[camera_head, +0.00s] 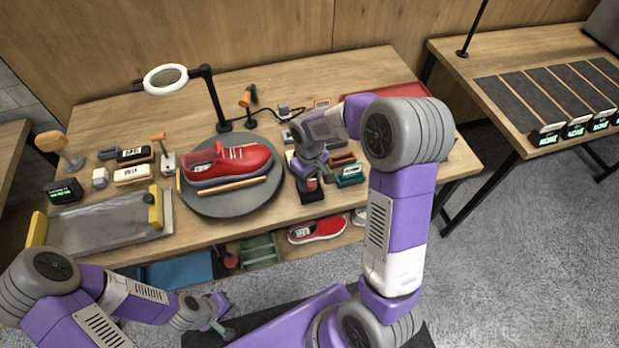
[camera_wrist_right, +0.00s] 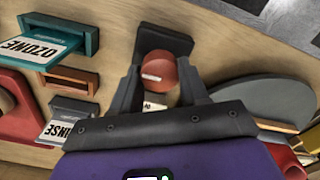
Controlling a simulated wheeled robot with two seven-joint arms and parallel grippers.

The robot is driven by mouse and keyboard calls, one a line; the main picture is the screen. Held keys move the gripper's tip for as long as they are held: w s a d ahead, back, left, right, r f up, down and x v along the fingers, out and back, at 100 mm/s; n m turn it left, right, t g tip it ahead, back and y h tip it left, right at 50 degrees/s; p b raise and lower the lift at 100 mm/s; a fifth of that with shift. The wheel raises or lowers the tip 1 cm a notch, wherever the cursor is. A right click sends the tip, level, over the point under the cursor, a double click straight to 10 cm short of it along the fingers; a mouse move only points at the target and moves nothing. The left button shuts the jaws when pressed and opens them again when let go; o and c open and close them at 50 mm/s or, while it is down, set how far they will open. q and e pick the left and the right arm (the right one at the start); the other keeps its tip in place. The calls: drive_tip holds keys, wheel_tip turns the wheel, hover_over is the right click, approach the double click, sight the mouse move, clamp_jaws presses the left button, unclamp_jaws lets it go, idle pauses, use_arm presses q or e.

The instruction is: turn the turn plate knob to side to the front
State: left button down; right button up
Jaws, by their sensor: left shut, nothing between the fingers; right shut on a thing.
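The turn plate knob (camera_head: 312,184) is a red round cap with a small white mark, on a dark base right of the grey turn plate (camera_head: 240,206). In the right wrist view the knob (camera_wrist_right: 158,68) sits between the fingers of my right gripper (camera_wrist_right: 162,85), which is shut on it. In the head view this gripper (camera_head: 312,172) is over the base, partly hidden by my arm. My left gripper (camera_head: 216,312) is shut and empty, low in front of the table.
A teal slot with an OZONE card (camera_wrist_right: 50,45) and a RINSE card (camera_wrist_right: 65,130) are beside the knob. A ring lamp (camera_head: 166,78) stands behind the plate. A metal tray (camera_head: 105,222) lies at the left front. Another red shoe (camera_head: 317,229) is below the tabletop.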

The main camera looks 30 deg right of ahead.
sight(309, 181)
drive_tip(key=o, duration=1.1)
drive_tip(key=shift+c, duration=0.2)
drive_tip(key=shift+r, duration=0.1)
wheel_tip(309, 181, up, 7)
drive_tip(key=shift+r+p, duration=0.2)
drive_tip(key=shift+p, duration=0.6)
